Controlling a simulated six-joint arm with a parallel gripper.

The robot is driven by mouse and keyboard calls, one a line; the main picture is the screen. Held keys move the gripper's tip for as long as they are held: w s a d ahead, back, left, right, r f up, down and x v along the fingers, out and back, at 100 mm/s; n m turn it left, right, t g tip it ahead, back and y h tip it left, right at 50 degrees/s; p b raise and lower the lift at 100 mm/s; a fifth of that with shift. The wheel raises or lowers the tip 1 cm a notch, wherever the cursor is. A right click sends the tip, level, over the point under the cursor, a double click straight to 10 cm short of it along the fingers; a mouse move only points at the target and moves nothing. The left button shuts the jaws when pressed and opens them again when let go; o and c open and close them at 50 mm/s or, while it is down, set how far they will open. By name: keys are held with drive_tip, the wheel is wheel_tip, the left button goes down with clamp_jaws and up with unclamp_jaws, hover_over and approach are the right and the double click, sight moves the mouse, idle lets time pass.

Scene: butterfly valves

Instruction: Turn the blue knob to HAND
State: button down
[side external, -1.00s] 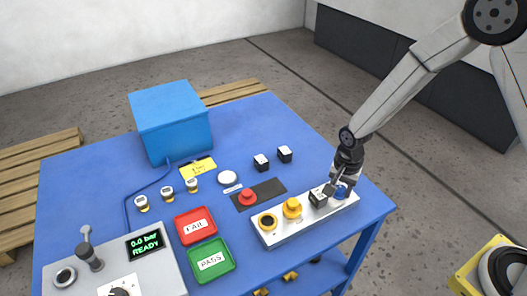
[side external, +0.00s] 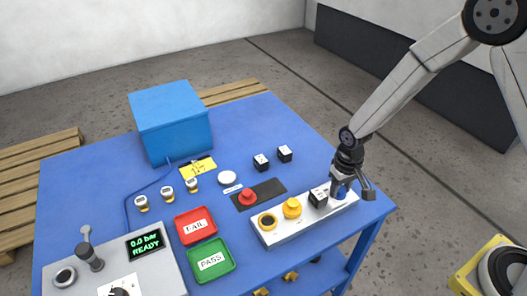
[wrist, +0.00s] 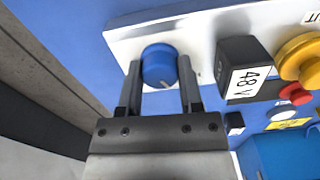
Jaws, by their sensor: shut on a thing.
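The blue knob (wrist: 158,62) sits at the end of a white panel (wrist: 205,18) in the wrist view. It also shows at the right end of the panel (side external: 341,193) in the side view, partly behind the fingers. A pale mark shows low on its side. My gripper (wrist: 160,72) has one finger on each side of the knob and is shut on it. In the side view my gripper (side external: 352,185) is at the table's right edge. I cannot read any HAND label or the knob's position.
A black block marked 48 V (wrist: 245,70) stands close beside the knob, with a yellow button (wrist: 302,58) beyond it. A red button (side external: 248,196), a red tray (side external: 195,225) and a green tray (side external: 211,260) lie farther left. The table's right edge is close.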

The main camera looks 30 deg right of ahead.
sight(341, 189)
drive_tip(key=shift+n, duration=1.6)
drive_tip(key=shift+c, duration=1.3)
unclamp_jaws()
drive_tip(key=shift+r, duration=0.1)
drive_tip(key=shift+r, duration=3.85)
drive_tip(key=shift+s, duration=0.1)
